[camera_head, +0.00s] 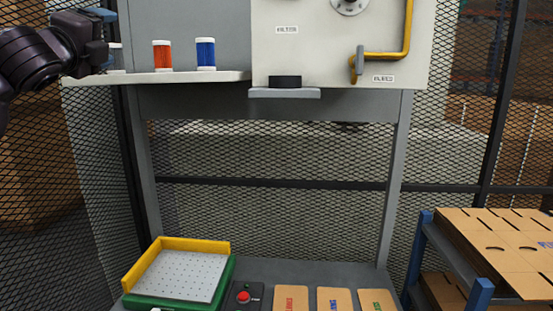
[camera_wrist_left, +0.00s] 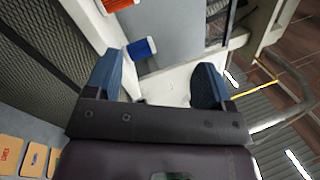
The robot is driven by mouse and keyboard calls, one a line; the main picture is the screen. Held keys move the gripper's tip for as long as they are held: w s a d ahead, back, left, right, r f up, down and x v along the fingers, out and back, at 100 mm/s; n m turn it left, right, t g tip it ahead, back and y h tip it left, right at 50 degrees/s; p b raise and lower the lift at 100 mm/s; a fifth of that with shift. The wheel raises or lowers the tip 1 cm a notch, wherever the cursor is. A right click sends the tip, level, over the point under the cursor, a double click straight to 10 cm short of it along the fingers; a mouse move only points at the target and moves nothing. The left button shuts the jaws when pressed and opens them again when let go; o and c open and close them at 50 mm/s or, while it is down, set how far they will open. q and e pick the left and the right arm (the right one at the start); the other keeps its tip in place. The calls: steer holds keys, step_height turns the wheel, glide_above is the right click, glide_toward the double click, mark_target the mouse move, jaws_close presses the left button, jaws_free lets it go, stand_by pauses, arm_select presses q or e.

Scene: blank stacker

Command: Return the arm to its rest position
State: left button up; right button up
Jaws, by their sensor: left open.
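My left gripper (camera_head: 98,30) is at the upper left of the head view, in front of the left end of the pale shelf (camera_head: 170,77). In the left wrist view the blue-tipped fingers of my left gripper (camera_wrist_left: 157,82) are spread wide, with nothing held between them. An orange bottle (camera_head: 162,56) and a blue bottle (camera_head: 205,54) stand upright on the shelf. They also show in the left wrist view, the orange bottle (camera_wrist_left: 118,4) at the top edge and the blue bottle (camera_wrist_left: 142,48) beyond the fingers. My right gripper is not in view.
A pale container (camera_head: 116,58) on the shelf is partly hidden by my left gripper. Below are a green-and-yellow tray (camera_head: 178,244), a red-button box (camera_head: 243,297) and labelled cards (camera_head: 291,299). A rack of cardboard blanks (camera_head: 505,235) stands right.

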arm_select(q)
steer(key=w+d+f+n+g+h, duration=0.1)
steer(key=d+f+n+h, duration=0.2)
steer(key=f, duration=0.8)
steer(key=w+d+f+n+g+h, duration=0.15)
steer(key=f+n, duration=0.25)
steer(key=f, duration=0.8)
steer(key=s+d+f+n+y+b, duration=0.1)
steer(key=s+f+n, duration=0.15)
steer(key=f, duration=0.75)
steer(key=s+d+f+n+y, duration=0.15)
steer(key=f+n, duration=0.25)
steer(key=f, duration=0.7)
steer(key=s+a+f+n+g+y+b, duration=0.1)
steer(key=s+f+n, duration=0.4)
steer(key=s+f, duration=1)
steer(key=s+a+f+n+g+y, duration=0.1)
steer(key=s+f+n+g+y, duration=0.2)
steer(key=s+f, duration=1.2)
step_height(320, 180, down, 4)
steer(key=n+g, duration=0.1)
steer(key=g, duration=0.1)
steer(key=shift+s+a+n+g+b, duration=0.3)
steer(key=shift+a+n+g+b, duration=0.05)
steer(key=shift+b, duration=0.05)
